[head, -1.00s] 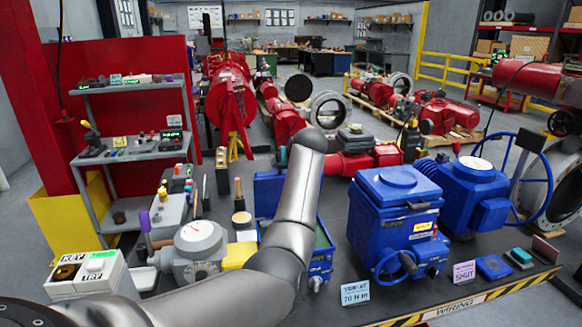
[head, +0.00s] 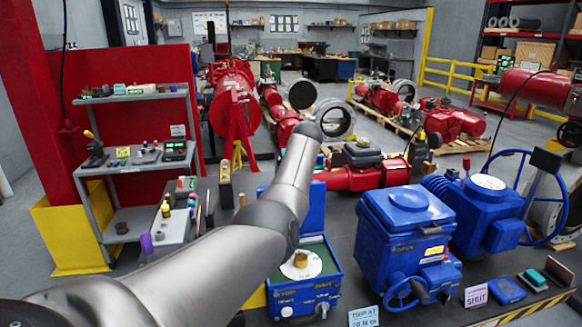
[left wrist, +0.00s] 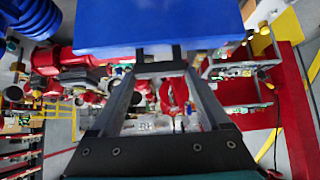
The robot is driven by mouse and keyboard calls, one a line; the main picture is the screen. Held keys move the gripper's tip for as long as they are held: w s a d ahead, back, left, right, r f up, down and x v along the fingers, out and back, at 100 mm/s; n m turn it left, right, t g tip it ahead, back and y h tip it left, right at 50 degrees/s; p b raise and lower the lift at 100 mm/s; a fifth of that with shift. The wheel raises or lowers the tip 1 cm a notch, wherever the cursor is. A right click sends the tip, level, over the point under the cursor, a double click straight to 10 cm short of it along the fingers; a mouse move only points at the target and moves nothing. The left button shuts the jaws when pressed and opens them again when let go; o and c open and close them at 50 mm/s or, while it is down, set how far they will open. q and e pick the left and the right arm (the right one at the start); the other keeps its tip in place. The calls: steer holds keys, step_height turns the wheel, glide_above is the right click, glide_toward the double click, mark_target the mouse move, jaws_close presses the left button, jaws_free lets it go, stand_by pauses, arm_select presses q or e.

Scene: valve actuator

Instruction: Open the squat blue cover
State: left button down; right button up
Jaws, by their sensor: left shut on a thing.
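The squat blue box (head: 306,301) stands on the dark bench in the head view. Its blue cover (head: 314,213) stands raised at the back, partly hidden behind my left arm. The open box shows a green interior with a brass knob (head: 300,259) on a white disc. In the left wrist view the cover (left wrist: 160,22) is a flat blue panel across the top. My left gripper (left wrist: 158,54) is shut on its edge, with the contact partly hidden. The head view hides this gripper behind my arm. My right gripper is in neither view.
A taller blue box (head: 404,235) with a shut lid stands close on the right. Beyond it is a blue actuator (head: 480,200) with a handwheel. A grey shelf (head: 130,165) stands at the left. Small signs lie along the bench's front edge.

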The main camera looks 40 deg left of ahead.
arm_select(q)
steer(key=shift+w+a+r, duration=0.15)
steer(key=shift+a+r, duration=0.05)
steer(key=shift+r, duration=0.35)
steer(key=shift+c, duration=1)
jaws_free()
steer(key=shift+o, duration=1)
steer(key=shift+s+d, duration=0.2)
steer(key=shift+f, duration=0.25)
steer(key=b+v, duration=0.1)
steer(key=v, duration=1.4)
steer(key=shift+b, duration=0.4)
steer(key=shift+s+d, duration=0.1)
